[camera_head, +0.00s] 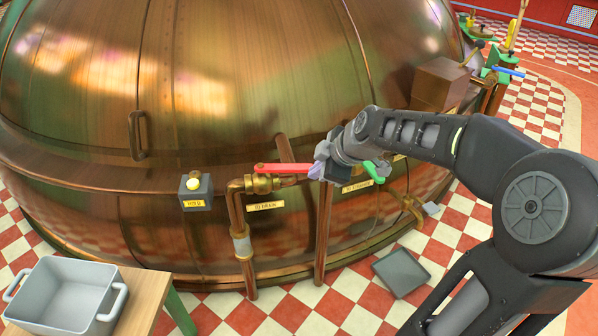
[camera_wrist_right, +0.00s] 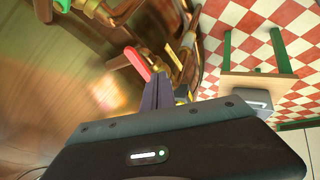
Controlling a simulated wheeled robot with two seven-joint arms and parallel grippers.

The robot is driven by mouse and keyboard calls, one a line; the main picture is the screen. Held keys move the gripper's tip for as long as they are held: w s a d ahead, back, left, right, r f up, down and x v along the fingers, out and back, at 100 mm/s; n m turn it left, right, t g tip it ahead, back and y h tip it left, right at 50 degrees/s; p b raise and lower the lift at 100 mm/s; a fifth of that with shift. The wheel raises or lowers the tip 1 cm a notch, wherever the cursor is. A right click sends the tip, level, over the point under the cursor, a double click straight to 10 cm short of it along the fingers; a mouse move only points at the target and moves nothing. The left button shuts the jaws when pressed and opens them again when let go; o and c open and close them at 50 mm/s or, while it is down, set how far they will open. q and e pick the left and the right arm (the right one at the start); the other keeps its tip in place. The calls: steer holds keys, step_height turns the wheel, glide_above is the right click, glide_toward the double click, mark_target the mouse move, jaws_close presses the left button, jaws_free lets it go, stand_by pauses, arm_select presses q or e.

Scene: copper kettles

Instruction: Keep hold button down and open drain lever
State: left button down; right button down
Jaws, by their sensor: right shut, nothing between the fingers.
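The red drain lever (camera_head: 280,168) lies nearly level above a brass valve (camera_head: 262,184) and a "TO DRAIN" label. It also shows in the right wrist view (camera_wrist_right: 137,63). My right gripper (camera_head: 317,171) is shut and empty at the right end of the red lever. Its fingers (camera_wrist_right: 157,92) appear close beside the lever in the wrist view; I cannot tell whether they touch. My left gripper is not in view.
The large copper kettle (camera_head: 250,80) fills the background. A green lever (camera_head: 376,172) is just right of my right gripper. A wooden table (camera_head: 150,298) with a grey tub (camera_head: 70,300) stands at lower left. A grey tray (camera_head: 402,272) lies on the checkered floor.

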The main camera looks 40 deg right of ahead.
mark_target(301, 167)
steer(key=w+f, duration=0.2)
steer(key=w, duration=0.1)
steer(key=w+d+f+b, duration=0.1)
steer(key=w+f, duration=0.2)
steer(key=w+d+f, duration=0.1)
steer(key=w+f, duration=0.2)
steer(key=shift+w+b, duration=0.1)
steer(key=shift+b, duration=0.25)
steer(key=shift+d, duration=0.1)
steer(key=b, duration=0.1)
steer(key=w+d+b, duration=0.1)
steer(key=b, duration=0.1)
steer(key=shift+d+f, duration=0.2)
steer(key=shift+f, duration=0.15)
steer(key=shift+w+d+b, duration=0.2)
steer(key=shift+w+b, duration=0.1)
steer(key=shift+b, duration=0.3)
steer(key=shift+d+r, duration=0.15)
steer(key=shift+r, duration=0.3)
